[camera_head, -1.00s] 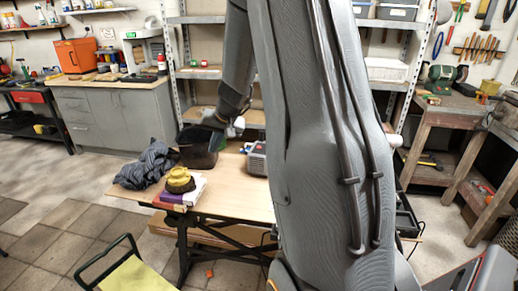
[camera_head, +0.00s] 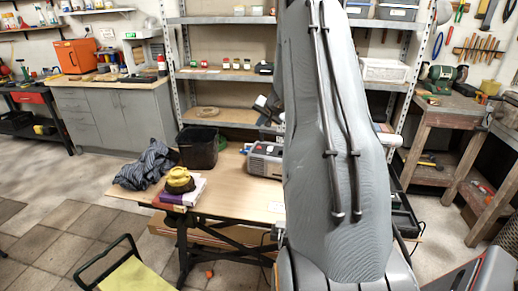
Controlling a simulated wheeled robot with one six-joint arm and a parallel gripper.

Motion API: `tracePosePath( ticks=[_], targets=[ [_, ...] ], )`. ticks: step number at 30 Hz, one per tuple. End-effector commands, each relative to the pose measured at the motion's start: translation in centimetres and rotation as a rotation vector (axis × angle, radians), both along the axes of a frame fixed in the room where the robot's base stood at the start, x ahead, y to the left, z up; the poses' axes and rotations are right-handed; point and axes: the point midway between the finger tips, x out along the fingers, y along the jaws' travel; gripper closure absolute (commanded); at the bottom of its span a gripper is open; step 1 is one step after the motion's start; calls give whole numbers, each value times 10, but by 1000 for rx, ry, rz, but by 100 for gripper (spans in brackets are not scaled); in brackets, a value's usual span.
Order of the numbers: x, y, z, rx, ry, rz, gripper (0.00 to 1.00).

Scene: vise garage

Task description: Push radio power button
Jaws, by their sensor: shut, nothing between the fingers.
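A grey box-shaped radio (camera_head: 264,160) stands on the wooden worktable, near its back edge. Its right end is hidden behind my arm. A small blue part shows at its left end. The power button is too small to make out. My large grey arm fills the middle right of the view. A black and white piece, probably part of my wrist, shows beside the arm, above and behind the radio. My gripper's fingers are hidden behind the arm, so I cannot see whether they touch the radio.
On the worktable (camera_head: 228,192) are a black bin (camera_head: 198,148), a crumpled dark cloth (camera_head: 146,165), and a yellow object (camera_head: 180,181) on books (camera_head: 180,194). A metal shelf (camera_head: 222,75) stands behind.

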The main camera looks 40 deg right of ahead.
Motion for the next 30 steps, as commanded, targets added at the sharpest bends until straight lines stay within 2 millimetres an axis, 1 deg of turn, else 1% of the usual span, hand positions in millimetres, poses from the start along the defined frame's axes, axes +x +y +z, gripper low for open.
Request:
tracePosePath(
  ticks=[5,18,24,30],
  targets=[
    [0,1,-9,2,1,0,100],
    [0,1,-66,2,2,0,100],
    [1,1,-79,1,1,1,100],
    [1,0,-86,-1,0,1,100]
  ],
)
